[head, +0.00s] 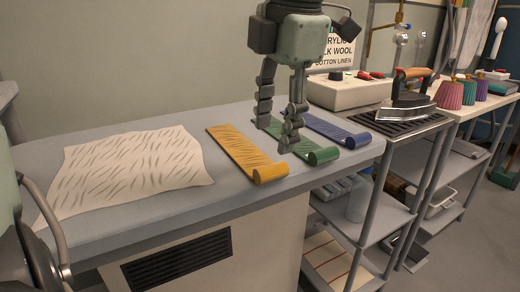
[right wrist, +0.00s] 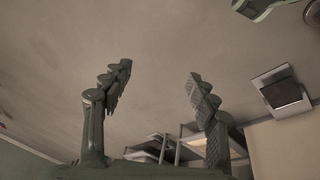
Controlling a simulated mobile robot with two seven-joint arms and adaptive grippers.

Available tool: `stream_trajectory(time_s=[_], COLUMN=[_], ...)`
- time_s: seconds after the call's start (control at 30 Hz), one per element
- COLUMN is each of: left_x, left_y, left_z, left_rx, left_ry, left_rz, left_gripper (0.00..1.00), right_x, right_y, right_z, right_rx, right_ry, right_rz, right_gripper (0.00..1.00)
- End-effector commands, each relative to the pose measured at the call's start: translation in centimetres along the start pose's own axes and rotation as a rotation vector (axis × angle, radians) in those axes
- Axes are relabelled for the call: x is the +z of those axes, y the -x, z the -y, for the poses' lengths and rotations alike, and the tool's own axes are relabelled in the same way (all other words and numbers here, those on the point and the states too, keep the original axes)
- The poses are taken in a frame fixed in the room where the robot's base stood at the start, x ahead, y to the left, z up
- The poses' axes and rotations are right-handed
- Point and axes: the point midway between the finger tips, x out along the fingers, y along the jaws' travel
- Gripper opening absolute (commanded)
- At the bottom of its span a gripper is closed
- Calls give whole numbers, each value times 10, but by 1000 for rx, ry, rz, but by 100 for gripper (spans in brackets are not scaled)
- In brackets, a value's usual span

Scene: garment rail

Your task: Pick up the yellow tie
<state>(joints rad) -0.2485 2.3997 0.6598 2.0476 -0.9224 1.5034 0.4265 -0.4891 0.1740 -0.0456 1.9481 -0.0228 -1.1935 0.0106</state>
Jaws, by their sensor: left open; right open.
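The yellow tie (head: 238,150) lies flat on the grey table, its near end rolled up. A green tie (head: 300,146) and a blue tie (head: 338,130) lie to its right, also rolled at one end. My left gripper (head: 277,136) points down with its fingers apart, in front of the green tie in the picture and just right of the yellow tie. It holds nothing. Whether its tips touch the table I cannot tell. In the right wrist view my right gripper (right wrist: 160,72) is open and empty, away from the ties.
A patterned cream cloth (head: 130,168) covers the left of the grey table (head: 240,198). A sign (head: 338,52) stands behind my left gripper.

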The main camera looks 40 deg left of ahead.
Motion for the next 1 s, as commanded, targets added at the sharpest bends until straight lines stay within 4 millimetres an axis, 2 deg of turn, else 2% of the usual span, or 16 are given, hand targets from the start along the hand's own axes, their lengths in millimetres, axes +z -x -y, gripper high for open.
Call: stream_trajectory(time_s=[0.27, 0.5, 0.63, 0.83, 0.87, 1.0], left_x=[-3, -6, -5, -5, -5, -5], left_y=[-31, -66, -75, -76, -76, -76], left_z=[1, 4, 3, 3, 3, 3], left_rx=[-1, -2, -1, 1, 0, 0], left_ry=[-4, -1, 1, 1, 1, 1], left_rz=[-8, -6, -3, -1, -1, -1], left_gripper=[48, 48, 48, 48, 46, 29], right_x=[3, 6, 7, 7, 8, 7], right_y=[-1, -10, -12, -12, -12, -12], right_z=[1, 3, 4, 4, 4, 4], right_rx=[-2, -8, -9, -10, -10, -10], right_ry=[0, -1, -1, -1, -1, -1], right_rz=[6, 9, 9, 10, 10, 10], right_gripper=[59, 59, 59, 59, 59, 59])
